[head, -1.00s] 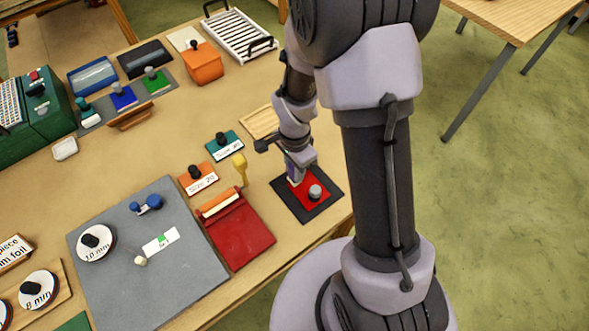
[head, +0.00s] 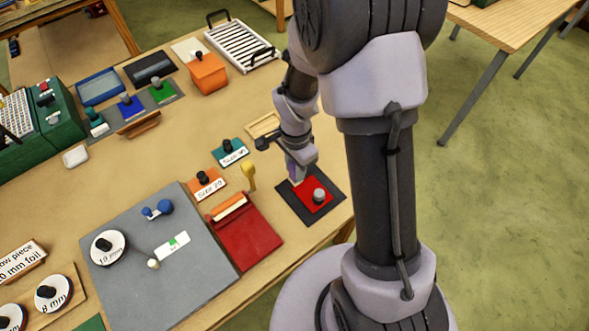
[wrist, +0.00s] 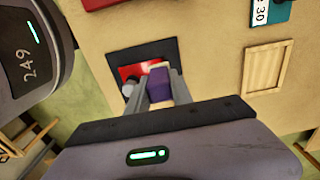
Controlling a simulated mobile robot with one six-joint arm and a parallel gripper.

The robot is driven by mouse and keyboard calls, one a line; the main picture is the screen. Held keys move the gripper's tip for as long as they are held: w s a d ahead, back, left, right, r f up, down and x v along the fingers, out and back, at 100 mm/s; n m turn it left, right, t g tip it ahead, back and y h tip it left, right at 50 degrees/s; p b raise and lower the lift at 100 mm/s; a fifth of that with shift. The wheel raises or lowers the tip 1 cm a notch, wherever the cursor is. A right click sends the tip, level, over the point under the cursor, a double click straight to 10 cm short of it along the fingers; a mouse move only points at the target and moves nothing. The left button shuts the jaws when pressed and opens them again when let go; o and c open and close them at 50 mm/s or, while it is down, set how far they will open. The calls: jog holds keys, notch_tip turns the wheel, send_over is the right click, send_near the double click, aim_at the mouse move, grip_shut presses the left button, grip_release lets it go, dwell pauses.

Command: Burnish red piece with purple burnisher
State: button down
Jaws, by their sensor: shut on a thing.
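The red piece (head: 312,194) lies on a dark square mat (head: 288,205) near the table's right front edge, with a grey knob (head: 319,195) on it. In the wrist view the red piece (wrist: 128,72) shows partly, with a pale shiny patch by the tool. My gripper (head: 297,180) is over the left part of the red piece. In the wrist view my gripper (wrist: 160,88) is shut on the purple burnisher (wrist: 158,85), whose tip end is at or just above the red piece. I cannot tell whether it touches.
A red board with a yellow-handled lever (head: 246,230) stands left of the mat. A wooden frame (head: 263,125) lies behind it. Orange (head: 206,184) and teal (head: 230,153) labelled plates and a large grey board (head: 150,260) are further left.

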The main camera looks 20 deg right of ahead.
jog(key=shift+r+p, duration=1)
jog(key=shift+r, duration=0.6)
